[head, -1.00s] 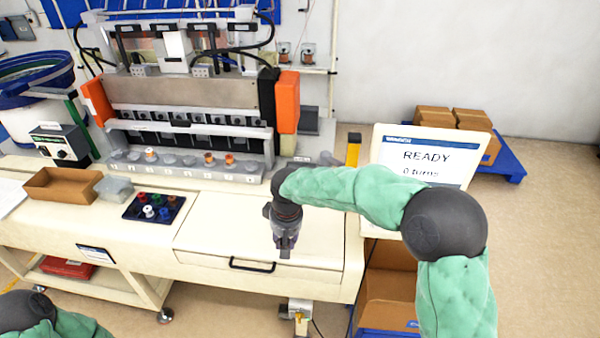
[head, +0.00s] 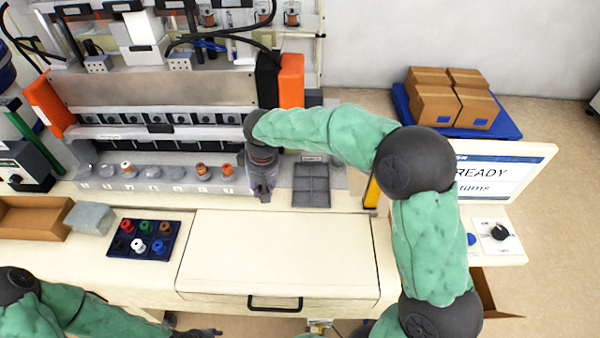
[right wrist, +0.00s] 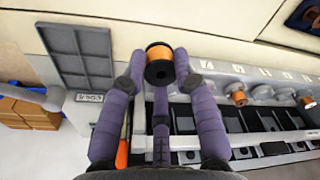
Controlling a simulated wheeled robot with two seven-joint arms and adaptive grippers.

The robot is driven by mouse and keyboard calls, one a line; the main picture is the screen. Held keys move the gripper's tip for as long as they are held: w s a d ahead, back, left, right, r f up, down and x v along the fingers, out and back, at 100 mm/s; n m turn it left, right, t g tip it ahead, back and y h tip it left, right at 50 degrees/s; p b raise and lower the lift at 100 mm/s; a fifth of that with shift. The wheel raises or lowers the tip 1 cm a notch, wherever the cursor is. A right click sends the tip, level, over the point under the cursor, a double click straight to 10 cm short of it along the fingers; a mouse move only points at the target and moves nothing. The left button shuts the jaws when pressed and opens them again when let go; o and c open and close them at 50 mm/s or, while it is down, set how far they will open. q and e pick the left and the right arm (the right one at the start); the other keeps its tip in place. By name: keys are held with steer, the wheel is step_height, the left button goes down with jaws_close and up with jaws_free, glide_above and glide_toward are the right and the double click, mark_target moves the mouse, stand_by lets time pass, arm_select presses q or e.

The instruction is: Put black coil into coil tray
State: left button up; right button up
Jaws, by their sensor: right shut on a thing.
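My right gripper (head: 262,190) is shut on a black coil (right wrist: 159,73) with copper-orange winding, which shows between its fingertips in the right wrist view. In the head view the gripper hides the coil. The gripper points down at the right end of the machine's front row, just left of the coil tray. The coil tray (head: 311,185) is a flat grey tray with empty compartments; it also shows in the right wrist view (right wrist: 80,55). My left gripper (head: 205,332) is low at the bottom edge, partly cut off, and its fingers are unclear.
The machine's front row (head: 150,184) holds a few orange-wound coils among grey posts. A dark blue tray (head: 117,251) of coloured bobbins, a grey block (head: 92,218) and a brown box (head: 30,218) stand left. A screen (head: 505,170) stands right. The front tabletop (head: 280,250) is clear.

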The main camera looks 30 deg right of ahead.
steer(key=d+f, duration=0.2)
steer(key=d, duration=0.2)
steer(key=w+d+f, duration=0.1)
steer(key=d+f, duration=0.2)
steer(key=d, duration=0.1)
steer(key=d+f, duration=0.3)
steer(key=d, duration=0.1)
steer(key=shift+w+d, duration=0.15)
steer(key=shift+w, duration=0.1)
steer(key=shift+w+d+f, duration=0.1)
steer(key=shift+d+f, duration=0.4)
steer(key=shift+f, duration=0.15)
steer(key=shift+d+f+b, duration=0.2)
steer(key=shift+f+b, duration=0.2)
steer(key=shift+f, duration=1.35)
steer(key=shift+f, duration=0.15)
steer(key=o, duration=1)
steer(key=shift+c, duration=0.2)
